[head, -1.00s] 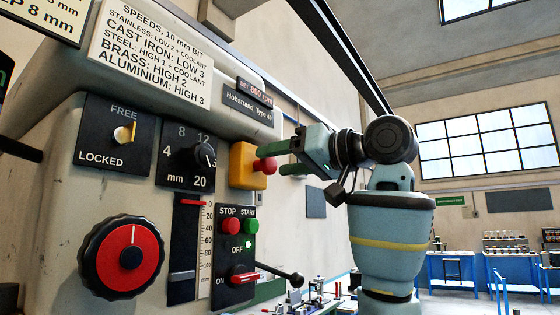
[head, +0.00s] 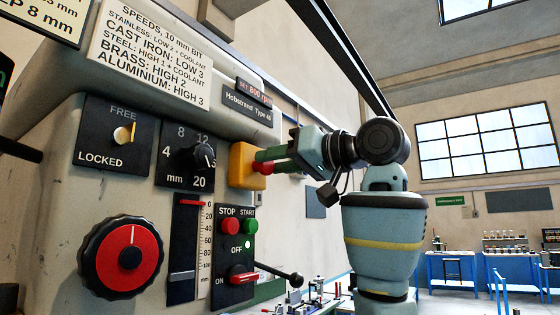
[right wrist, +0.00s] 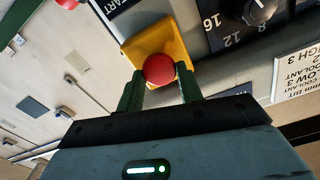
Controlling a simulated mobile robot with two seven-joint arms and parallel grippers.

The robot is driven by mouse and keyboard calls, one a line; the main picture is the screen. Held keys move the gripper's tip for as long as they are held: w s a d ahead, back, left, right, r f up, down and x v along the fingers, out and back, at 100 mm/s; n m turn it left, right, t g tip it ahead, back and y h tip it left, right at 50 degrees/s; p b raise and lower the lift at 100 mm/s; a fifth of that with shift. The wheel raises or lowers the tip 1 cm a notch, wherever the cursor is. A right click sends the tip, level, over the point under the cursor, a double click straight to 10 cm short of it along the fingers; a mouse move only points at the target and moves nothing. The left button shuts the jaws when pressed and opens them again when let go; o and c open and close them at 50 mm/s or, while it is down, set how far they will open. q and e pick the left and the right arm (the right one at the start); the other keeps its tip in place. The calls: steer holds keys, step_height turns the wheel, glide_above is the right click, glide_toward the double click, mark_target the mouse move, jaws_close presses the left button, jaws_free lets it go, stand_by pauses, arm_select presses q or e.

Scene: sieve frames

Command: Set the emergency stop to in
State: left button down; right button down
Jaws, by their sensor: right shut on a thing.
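The emergency stop is a red mushroom button (right wrist: 159,69) on a yellow box (head: 241,165), fixed to the right side of the drill's front panel. My right gripper (head: 268,160) is at the button in the head view, its green fingers level with the red head and mostly covering it. In the right wrist view the two fingers (right wrist: 159,84) stand on either side of the red head, shut on it. How far the button is pressed in cannot be told. My left gripper is not in view.
Left of the yellow box is a dial (head: 201,156) marked in mm. Below it are the red STOP button (head: 230,226), the green START button (head: 250,227) and a red ON/OFF switch (head: 243,278). A dark lever (head: 285,273) sticks out below.

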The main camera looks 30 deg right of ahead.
steer(key=shift+w+a, duration=0.15)
steer(key=shift+w, duration=0.35)
steer(key=c, duration=1.4)
jaws_free()
steer(key=shift+r, duration=0.1)
steer(key=o, duration=0.5)
steer(key=shift+w+a, duration=0.1)
steer(key=shift+w, duration=0.1)
steer(key=shift+s, duration=0.1)
steer(key=v, duration=0.7)
steer(key=shift+s, duration=0.35)
